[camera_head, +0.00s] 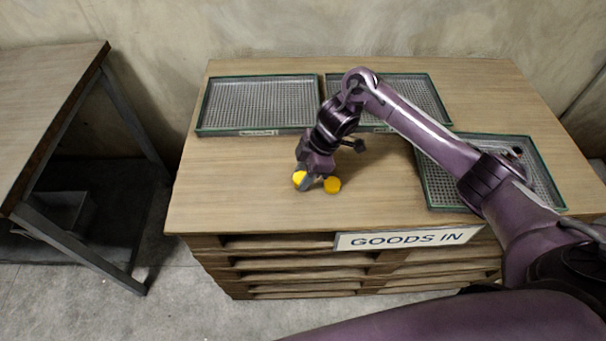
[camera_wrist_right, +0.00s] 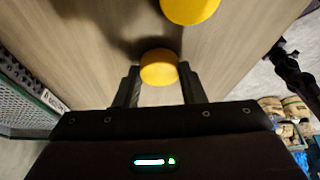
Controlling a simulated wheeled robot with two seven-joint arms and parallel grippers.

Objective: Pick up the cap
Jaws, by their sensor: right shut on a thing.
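Two round yellow caps show near the front of the wooden table. One cap (camera_head: 299,178) is between the fingers of my right gripper (camera_head: 306,182), which points down at the tabletop. The right wrist view shows this cap (camera_wrist_right: 160,68) between the two dark fingertips, and the gripper is shut on it. I cannot tell whether it touches the table. The other cap (camera_head: 332,185) lies on the table just to the right, apart from the held one; it also shows at the top edge of the right wrist view (camera_wrist_right: 190,8).
Two mesh trays with green rims, the left one (camera_head: 199,122) and the middle one (camera_head: 437,96), lie along the back. A third tray (camera_head: 424,183) lies at the right under my right arm, with small dark items inside. The front left tabletop (camera_head: 225,185) is clear.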

